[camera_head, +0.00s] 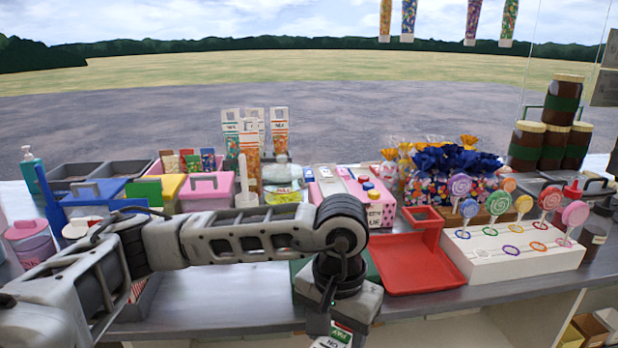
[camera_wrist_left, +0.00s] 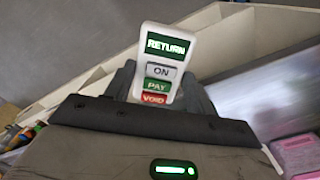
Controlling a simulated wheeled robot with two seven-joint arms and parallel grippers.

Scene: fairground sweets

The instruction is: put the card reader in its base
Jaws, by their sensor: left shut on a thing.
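The card reader is white, with a green "RETURN" screen and "ON", "PAY" and "VOID" keys. In the left wrist view the card reader (camera_wrist_left: 162,62) stands between the two dark fingers of my left gripper (camera_wrist_left: 158,84), which is shut on it. In the head view part of the reader (camera_head: 341,333) shows at the bottom edge, below my left wrist, in front of the counter. The fingers are mostly cut off there. I cannot make out the reader's base for certain; a dark green item (camera_head: 303,284) on the counter is mostly hidden behind my arm. My right gripper is not in view.
On the counter (camera_head: 235,305), a red dustpan-like tray (camera_head: 412,270) lies right of my wrist, beside a white lollipop stand (camera_head: 512,257). A pink box (camera_head: 338,187), sweet bags and bins line the back. Bare counter shows along the front edge.

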